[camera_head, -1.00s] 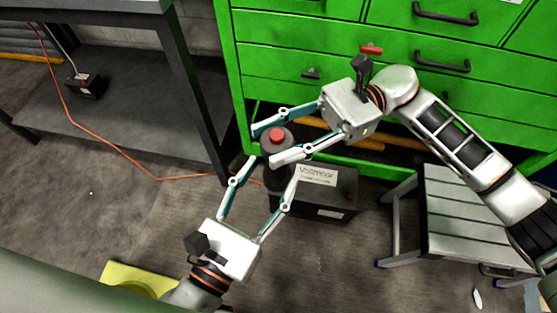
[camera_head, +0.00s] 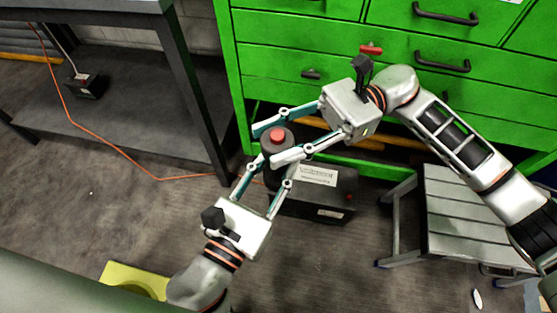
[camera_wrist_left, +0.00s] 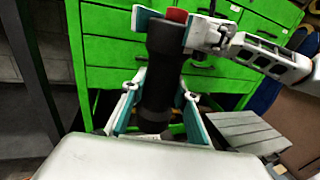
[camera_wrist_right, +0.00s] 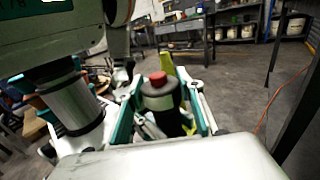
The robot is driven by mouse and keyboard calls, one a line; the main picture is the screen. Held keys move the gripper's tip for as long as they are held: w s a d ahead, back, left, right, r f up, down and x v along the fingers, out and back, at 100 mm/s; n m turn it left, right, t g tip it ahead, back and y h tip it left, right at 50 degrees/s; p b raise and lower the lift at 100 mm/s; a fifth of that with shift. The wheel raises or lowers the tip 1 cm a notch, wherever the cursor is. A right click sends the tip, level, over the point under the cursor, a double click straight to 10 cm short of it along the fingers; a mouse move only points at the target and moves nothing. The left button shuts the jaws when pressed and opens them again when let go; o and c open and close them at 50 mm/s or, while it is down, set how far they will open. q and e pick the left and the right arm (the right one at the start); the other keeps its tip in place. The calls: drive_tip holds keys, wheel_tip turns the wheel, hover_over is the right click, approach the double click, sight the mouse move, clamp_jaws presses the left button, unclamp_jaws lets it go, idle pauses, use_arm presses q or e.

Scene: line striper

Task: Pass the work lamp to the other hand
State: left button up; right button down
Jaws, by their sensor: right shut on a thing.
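The work lamp is a dark upright cylinder with a red cap (camera_head: 277,136). My right gripper (camera_head: 274,146) is shut on its upper part, with a finger on either side. The lamp also shows between the right fingers in the right wrist view (camera_wrist_right: 160,97). My left gripper (camera_head: 270,172) reaches up from below, its fingers on both sides of the lamp's lower body. In the left wrist view the dark lamp body (camera_wrist_left: 158,85) stands between the left fingers, with narrow gaps beside it. Whether the left fingertips touch it is hard to tell.
A black labelled box (camera_head: 320,190) stands on the floor behind the grippers, before the green drawer cabinet (camera_head: 290,65). A grey step stool (camera_head: 460,215) is at the right. A dark workbench (camera_head: 110,110) is at the left, with an orange cable (camera_head: 115,147) on the floor.

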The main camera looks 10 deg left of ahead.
drive_tip(key=c, duration=1.3)
unclamp_jaws()
drive_tip(key=shift+a, duration=0.1)
drive_tip(key=shift+o, duration=0.2)
